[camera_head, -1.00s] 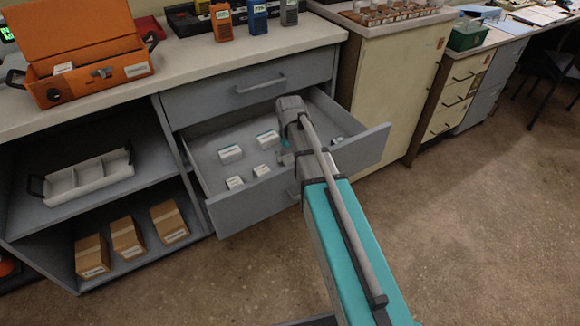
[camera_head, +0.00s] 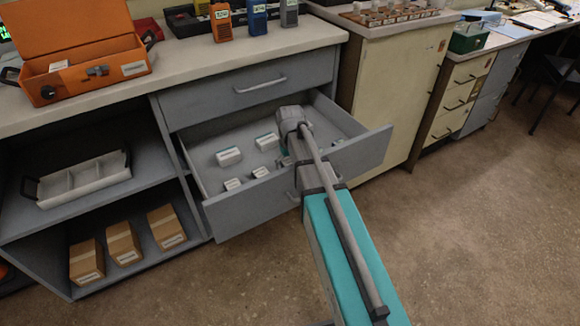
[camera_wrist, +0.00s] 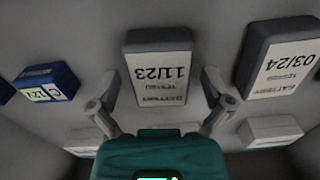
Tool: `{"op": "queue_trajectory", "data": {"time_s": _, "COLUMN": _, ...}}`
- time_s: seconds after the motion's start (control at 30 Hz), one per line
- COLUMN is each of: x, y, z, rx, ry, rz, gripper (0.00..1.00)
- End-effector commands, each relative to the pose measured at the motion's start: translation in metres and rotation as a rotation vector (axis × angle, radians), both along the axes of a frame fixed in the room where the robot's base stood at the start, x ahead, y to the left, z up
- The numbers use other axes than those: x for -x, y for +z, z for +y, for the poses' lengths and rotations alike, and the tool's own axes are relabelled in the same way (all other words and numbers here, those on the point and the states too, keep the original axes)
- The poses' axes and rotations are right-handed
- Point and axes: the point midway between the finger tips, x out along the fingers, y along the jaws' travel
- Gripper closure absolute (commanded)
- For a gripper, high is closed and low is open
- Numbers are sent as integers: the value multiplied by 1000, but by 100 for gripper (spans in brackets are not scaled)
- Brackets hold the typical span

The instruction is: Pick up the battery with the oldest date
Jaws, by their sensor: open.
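In the wrist view, a dark-cased battery (camera_wrist: 157,45) with a pale label reading 11/23 lies between and just ahead of my fingers. My gripper (camera_wrist: 158,88) is open, with a finger toward each side of that battery and nothing held. A second battery (camera_wrist: 280,60) labelled 03/24 lies to the right. A small blue item (camera_wrist: 47,84) lies at left; its label is only partly legible. In the head view my wrist hides the spot under it, and the dates are too small to read.
The open grey drawer (camera_head: 252,207) holds several small white boxes, such as one box (camera_head: 228,156) at left. Its walls surround my gripper. Low pale boxes, such as one on the right (camera_wrist: 268,131), lie near my fingers. An orange case (camera_head: 85,85) stands on the counter.

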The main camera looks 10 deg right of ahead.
Motion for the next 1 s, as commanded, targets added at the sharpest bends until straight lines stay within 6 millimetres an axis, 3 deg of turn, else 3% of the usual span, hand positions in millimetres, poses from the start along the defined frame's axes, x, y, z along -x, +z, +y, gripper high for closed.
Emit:
{"op": "queue_trajectory", "data": {"time_s": 0.13, "x": 0, "y": 0, "z": -1, "rx": 0, "ry": -1, "rz": 0, "gripper": 0}}
{"op": "queue_trajectory", "data": {"time_s": 0.6, "x": 0, "y": 0, "z": -1, "rx": 0, "ry": -1, "rz": 0, "gripper": 85}}
{"op": "queue_trajectory", "data": {"time_s": 1.0, "x": 0, "y": 3, "z": -1, "rx": 0, "ry": -1, "rz": 0, "gripper": 86}}
